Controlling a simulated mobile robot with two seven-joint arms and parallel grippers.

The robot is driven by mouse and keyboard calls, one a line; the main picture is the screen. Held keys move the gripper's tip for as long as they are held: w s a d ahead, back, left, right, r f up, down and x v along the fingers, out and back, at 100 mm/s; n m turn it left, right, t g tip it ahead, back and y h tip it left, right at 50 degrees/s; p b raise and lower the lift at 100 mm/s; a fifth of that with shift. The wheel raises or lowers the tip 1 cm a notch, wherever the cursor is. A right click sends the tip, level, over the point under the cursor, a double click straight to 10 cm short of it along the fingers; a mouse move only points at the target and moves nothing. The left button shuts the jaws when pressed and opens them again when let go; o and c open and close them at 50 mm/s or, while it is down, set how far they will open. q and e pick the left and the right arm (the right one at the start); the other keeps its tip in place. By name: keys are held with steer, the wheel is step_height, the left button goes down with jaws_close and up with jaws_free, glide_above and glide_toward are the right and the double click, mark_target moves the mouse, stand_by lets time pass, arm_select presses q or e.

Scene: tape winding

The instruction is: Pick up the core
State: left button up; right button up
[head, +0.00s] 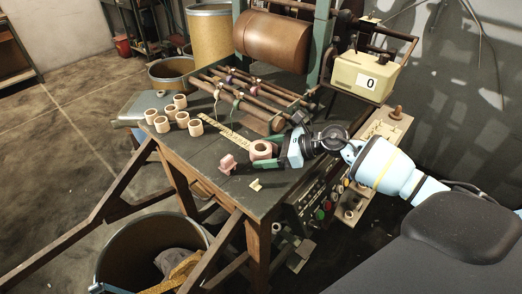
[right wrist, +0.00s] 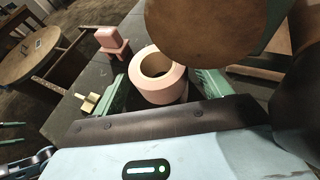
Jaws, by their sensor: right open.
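The core is a pale pink ring (head: 262,150) lying on the dark table top (head: 214,160), near its right edge. In the right wrist view the core (right wrist: 158,90) sits between the two green fingers, its hole facing up. My right gripper (head: 272,152) comes in from the right and is open, with one finger on each side of the core. Whether the fingers touch it, I cannot tell.
A pink block (head: 227,164) and a small brass piece (head: 256,185) lie close to the core. Several small cores (head: 173,114) stand at the table's left. Rods and a large brown roller (head: 272,42) are behind. A bin (head: 150,245) stands below.

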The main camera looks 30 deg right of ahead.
steer(key=shift+w+a+f, duration=0.1)
steer(key=shift+a, duration=0.05)
steer(key=shift+c, duration=0.5)
steer(key=c, duration=1)
steer(key=shift+o, duration=0.2)
